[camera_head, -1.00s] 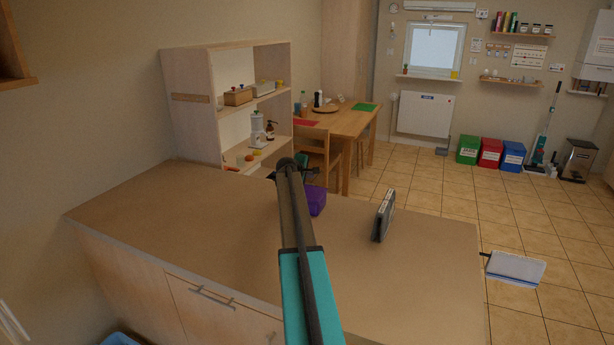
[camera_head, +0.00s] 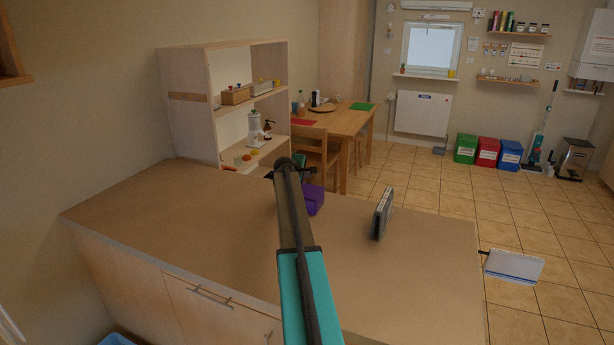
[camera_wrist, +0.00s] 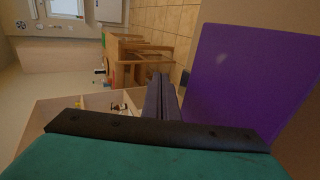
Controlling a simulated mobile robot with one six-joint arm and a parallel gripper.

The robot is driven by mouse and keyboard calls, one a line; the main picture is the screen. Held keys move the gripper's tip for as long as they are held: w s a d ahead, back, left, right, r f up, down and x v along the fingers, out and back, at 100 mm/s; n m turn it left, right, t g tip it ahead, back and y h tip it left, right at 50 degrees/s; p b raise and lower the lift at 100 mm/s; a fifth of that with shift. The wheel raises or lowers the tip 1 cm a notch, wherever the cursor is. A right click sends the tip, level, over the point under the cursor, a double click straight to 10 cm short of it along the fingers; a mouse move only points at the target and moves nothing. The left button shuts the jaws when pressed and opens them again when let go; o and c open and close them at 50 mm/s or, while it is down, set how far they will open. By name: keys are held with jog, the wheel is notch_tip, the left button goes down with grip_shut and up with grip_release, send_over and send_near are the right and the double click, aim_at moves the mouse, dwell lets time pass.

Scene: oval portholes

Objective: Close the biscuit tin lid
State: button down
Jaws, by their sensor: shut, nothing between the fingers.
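The biscuit tin is a purple box (camera_head: 314,200) on the counter, just right of my arm's far end in the head view. My arm hides part of it. In the wrist view a flat purple panel of the tin (camera_wrist: 245,80) fills much of the right side, and I cannot tell for sure whether it is the raised lid. My gripper (camera_wrist: 161,92) is shut and empty, with its fingers to the left of the panel and a narrow gap showing between them. In the head view the gripper is mostly hidden behind my arm.
The wooden counter (camera_head: 180,220) is largely clear to the left. A dark upright object (camera_head: 383,214) stands right of the tin. A shelf unit (camera_head: 185,110) stands beyond the counter's back edge, with a table (camera_head: 340,120) and chair behind.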

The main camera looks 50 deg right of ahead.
notch_tip(320, 180, up, 4)
jog(key=shift+w+r+p, duration=0.1)
jog(key=shift+w+p, duration=0.05)
jog(key=shift+p, duration=0.55)
jog(key=shift+r+b, duration=0.2)
jog(key=shift+b, duration=0.15)
notch_tip(320, 180, up, 9)
jog(key=b, duration=0.2)
jog(key=shift+f, duration=0.1)
